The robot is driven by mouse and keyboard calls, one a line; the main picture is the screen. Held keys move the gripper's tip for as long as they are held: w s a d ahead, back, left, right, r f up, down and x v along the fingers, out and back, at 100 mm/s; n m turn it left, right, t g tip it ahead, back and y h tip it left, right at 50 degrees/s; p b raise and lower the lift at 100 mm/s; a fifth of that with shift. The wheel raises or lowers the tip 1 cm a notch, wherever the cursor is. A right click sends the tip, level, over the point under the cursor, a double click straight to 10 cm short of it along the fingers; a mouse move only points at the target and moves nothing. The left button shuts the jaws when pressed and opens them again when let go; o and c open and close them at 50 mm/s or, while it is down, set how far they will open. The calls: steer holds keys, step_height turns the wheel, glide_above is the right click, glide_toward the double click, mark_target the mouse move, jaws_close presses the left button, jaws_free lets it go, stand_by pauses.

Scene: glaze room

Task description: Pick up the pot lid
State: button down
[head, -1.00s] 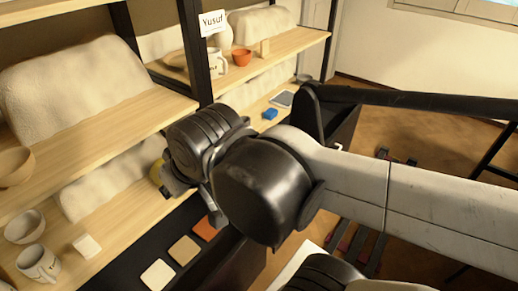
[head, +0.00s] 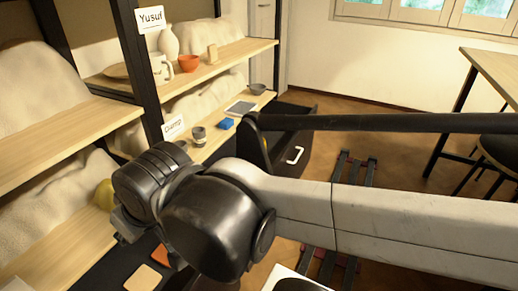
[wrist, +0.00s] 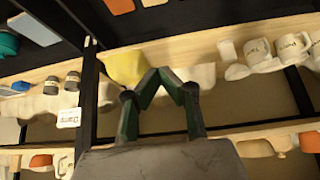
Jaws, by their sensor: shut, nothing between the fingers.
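I cannot make out a pot lid for certain in either view. A yellow rounded object (wrist: 126,66) lies on the wooden shelf, just beyond my fingers in the wrist view; its shape is partly cut off by them. It also shows in the head view (head: 104,194) at the left, partly behind my arm. My gripper (wrist: 167,76) is shut and empty, its fingertips close to the yellow object; I cannot tell whether they touch it. In the head view my arm hides the fingers.
Shelf posts and boards stand close around my gripper. In the wrist view white mugs (wrist: 292,46) are at right and small dark-topped pots (wrist: 72,82) at left.

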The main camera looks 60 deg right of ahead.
steer(key=shift+c, duration=1.3)
jaws_free()
steer(key=shift+a, duration=0.1)
